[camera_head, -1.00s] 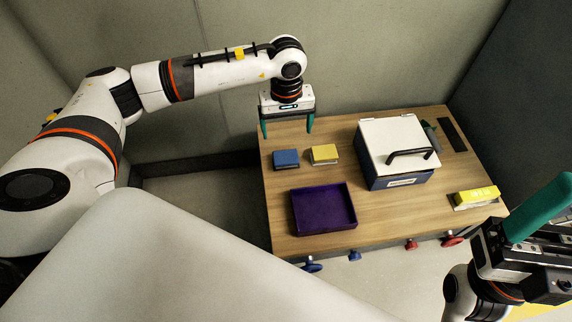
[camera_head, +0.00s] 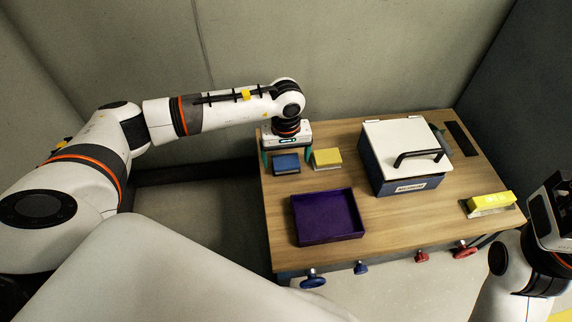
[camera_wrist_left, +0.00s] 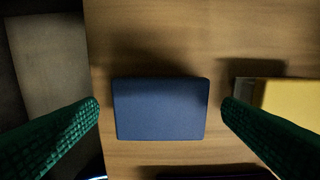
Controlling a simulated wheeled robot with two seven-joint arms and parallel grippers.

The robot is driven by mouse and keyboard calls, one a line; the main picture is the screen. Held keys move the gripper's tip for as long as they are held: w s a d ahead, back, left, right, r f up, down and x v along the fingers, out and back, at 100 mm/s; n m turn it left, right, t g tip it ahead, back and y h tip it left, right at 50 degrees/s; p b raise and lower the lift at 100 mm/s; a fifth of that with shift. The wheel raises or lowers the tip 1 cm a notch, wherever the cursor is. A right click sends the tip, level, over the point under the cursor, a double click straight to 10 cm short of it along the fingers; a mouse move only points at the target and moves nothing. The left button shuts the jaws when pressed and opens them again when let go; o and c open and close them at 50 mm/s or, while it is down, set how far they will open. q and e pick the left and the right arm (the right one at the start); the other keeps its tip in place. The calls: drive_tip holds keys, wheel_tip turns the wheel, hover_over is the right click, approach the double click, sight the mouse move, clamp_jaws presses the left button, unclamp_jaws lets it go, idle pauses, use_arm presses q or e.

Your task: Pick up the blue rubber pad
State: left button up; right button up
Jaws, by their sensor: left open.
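The blue rubber pad (camera_head: 286,164) lies flat near the left edge of the wooden table, left of a yellow block. In the left wrist view the blue pad (camera_wrist_left: 160,108) is in the middle, between the two green fingers. My left gripper (camera_head: 286,157) points down over the pad with its fingers spread. In the left wrist view the left gripper (camera_wrist_left: 160,110) is open, with a gap on each side of the pad. My right gripper (camera_head: 550,222) is at the right edge of the head view, partly cut off, and its fingers are hardly visible.
The yellow block (camera_head: 327,158) sits close to the right of the pad. A purple tray (camera_head: 327,238) is nearer the front. A blue box (camera_head: 400,185) with a white lid and black handle stands in the middle. A yellow sponge-like block (camera_head: 491,201) lies at the right.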

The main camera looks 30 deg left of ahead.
use_arm(q)
drive_tip(key=c, duration=0.9)
drive_tip(key=shift+c, duration=0.2)
